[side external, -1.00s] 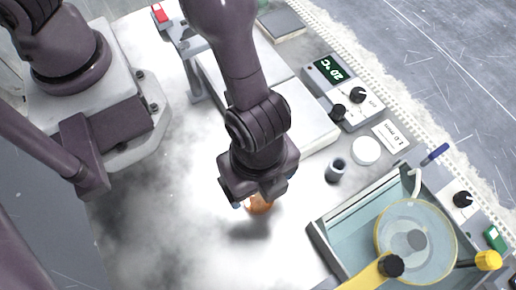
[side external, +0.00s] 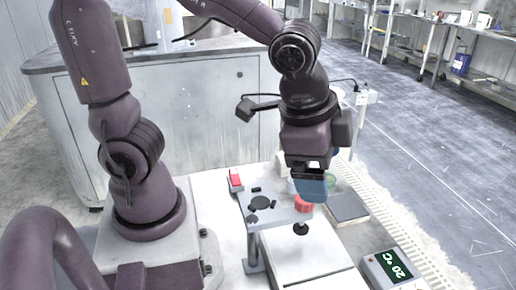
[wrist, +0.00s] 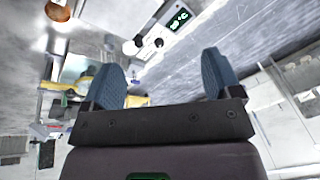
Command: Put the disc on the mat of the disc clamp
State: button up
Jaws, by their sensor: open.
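My gripper (side external: 311,188) is open, raised over the back of the bench in the side view. Its two blue fingers stand apart with nothing between them in the wrist view (wrist: 164,80). Below and left of it is a raised grey plate (side external: 284,216) on a leg, which looks like the disc clamp. A dark round patch (side external: 260,203) on the plate looks like its mat, and nothing seems to lie on it. A red part (side external: 303,203) at the plate's right edge is partly behind the fingers. I cannot identify the disc with certainty in either current view.
A white box (side external: 305,262) stands in front of the plate, with a temperature display (side external: 395,267) to its right. A red-topped item (side external: 236,180) is left of the plate. A dark flat pad (side external: 348,207) lies right. A yellow arm (wrist: 62,86) shows in the wrist view.

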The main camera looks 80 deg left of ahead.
jog(key=s+a+r+n+t, duration=0.1)
jog(key=s+a+r+n, duration=0.1)
jog(key=a+r+n, duration=0.2)
jog(key=a, duration=0.3)
jog(key=shift+s, duration=0.35)
jog(key=shift+o, duration=0.5)
jog(key=s+a+r+n, duration=0.1)
jog(key=a, duration=0.1)
jog(key=s+a+r+n+t, duration=0.1)
jog(key=s+a+n, duration=0.1)
jog(key=shift+s+r+n, duration=0.1)
jog(key=shift+s+n, duration=0.2)
jog(key=shift+d, duration=0.1)
